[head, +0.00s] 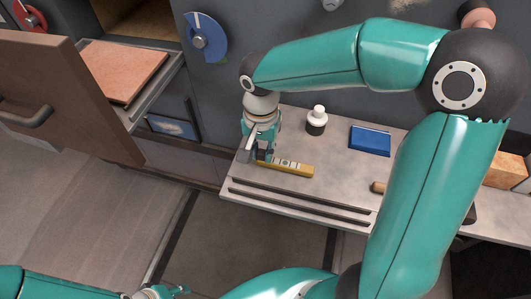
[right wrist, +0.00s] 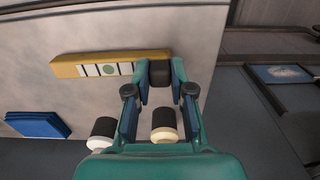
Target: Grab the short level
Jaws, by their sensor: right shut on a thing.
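The short level is a yellow bar with a round green vial and pale marks (head: 286,168). It lies along the front part of the grey bench. It also shows in the right wrist view (right wrist: 95,65), running left from my fingers. My right gripper (head: 262,156) points down at the level's left end and is shut on it; the fingers hide that end. In the right wrist view the gripper (right wrist: 160,85) has a dark block between its fingertips. My left gripper (head: 176,290) is at the bottom edge, partly cut off, and its jaw opening is unclear.
A black bottle with a white top (head: 316,121) stands behind the level. A blue flat block (head: 370,140) lies to its right. The bench (head: 240,188) has dark slots along its front. A brown door (head: 60,95) stands open at the left.

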